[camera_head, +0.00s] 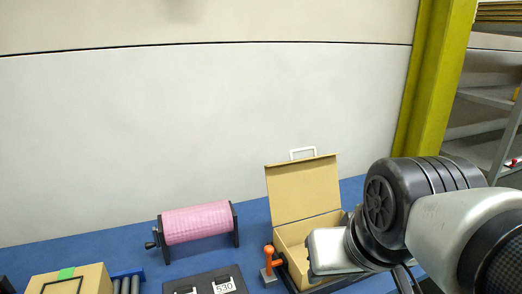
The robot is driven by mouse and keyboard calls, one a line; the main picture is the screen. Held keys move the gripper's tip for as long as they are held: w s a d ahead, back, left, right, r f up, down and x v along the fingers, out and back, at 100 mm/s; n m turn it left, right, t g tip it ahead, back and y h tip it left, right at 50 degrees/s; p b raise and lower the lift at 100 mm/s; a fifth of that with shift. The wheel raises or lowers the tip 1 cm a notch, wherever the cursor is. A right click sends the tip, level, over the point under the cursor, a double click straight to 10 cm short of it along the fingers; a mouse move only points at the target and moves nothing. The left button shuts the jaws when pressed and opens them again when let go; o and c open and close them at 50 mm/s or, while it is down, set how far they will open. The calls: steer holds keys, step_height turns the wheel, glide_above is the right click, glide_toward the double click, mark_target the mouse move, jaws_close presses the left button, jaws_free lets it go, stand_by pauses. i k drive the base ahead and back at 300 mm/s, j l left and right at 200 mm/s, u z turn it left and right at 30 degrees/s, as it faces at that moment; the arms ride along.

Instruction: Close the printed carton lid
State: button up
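The carton (293,232) stands on the blue table at the centre right. Its tan lid (303,189) is open and stands up at the back, tilted slightly, with a white handle (303,152) on its top edge. No print shows on the lid's inner face. My arm comes in from the right, and its end lies in front of the carton's right part. My gripper's fingers are not clearly visible; the hand housing hides part of the carton's inside and front. I cannot tell whether it touches the carton.
An orange-handled lever (269,262) stands just left of the carton. A pink roll (197,222) on a black stand, a black case (207,281) marked 530 and a taped carton (70,279) are further left. A yellow post (430,85) and grey shelves (484,110) stand at right.

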mark_target(308, 187)
steer(key=i+l, duration=0.15)
steer(key=l, duration=0.25)
steer(key=i+l, duration=0.1)
steer(key=l, duration=0.35)
steer(key=i+l, duration=0.15)
steer(key=l, duration=0.25)
steer(key=i+l, duration=0.15)
steer(key=l, duration=0.25)
steer(key=i+l+u, duration=0.1)
steer(key=l, duration=0.35)
